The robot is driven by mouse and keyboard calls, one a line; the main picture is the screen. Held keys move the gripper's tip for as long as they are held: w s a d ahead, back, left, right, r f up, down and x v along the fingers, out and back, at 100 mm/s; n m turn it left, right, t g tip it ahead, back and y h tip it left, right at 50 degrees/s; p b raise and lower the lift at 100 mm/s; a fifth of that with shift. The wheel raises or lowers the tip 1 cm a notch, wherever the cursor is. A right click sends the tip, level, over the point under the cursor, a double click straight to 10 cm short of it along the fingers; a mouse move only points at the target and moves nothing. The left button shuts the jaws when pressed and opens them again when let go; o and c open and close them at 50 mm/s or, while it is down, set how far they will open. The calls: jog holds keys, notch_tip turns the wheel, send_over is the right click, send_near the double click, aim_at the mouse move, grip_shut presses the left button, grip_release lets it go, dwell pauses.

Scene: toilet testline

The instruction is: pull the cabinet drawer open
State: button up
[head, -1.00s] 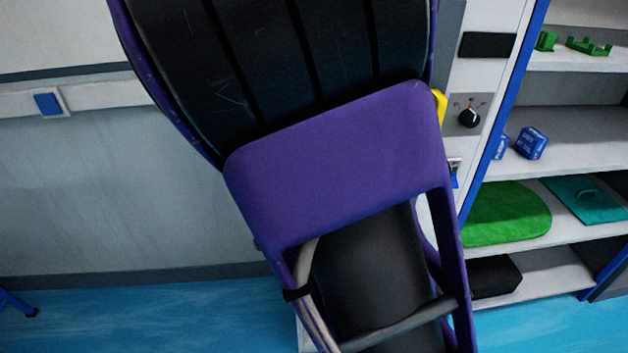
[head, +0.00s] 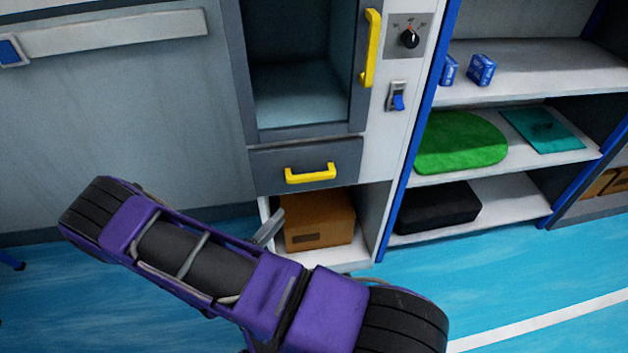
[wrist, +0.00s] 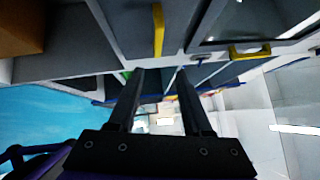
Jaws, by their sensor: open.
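The cabinet drawer (head: 265,172) has a dark grey front and looks shut, flush with the cabinet. Its horizontal yellow handle (head: 310,174) is clear in the head view. In the wrist view, turned on its side, the drawer handle (wrist: 158,30) shows at the top, beyond and slightly left of the fingertips. My gripper (wrist: 167,76) is open with nothing between its two black fingers, and it is apart from the handle. In the head view only a grey bit near the arm's far end shows, below and left of the drawer; the rest is hidden.
Above the drawer is a dark compartment (head: 305,100) with a vertical yellow handle (head: 371,48). A brown box (head: 318,218) sits in the open space below. A knob (head: 409,38) and switch (head: 397,97) are on the right panel. Shelves (head: 545,85) stand to the right.

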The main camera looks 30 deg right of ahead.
aim_at(315, 176)
jog(key=x, duration=1.7)
jog(key=shift+w+f, duration=0.15)
jog(key=shift+f, duration=0.2)
jog(key=shift+c, duration=0.2)
grip_shut()
dwell(0.4)
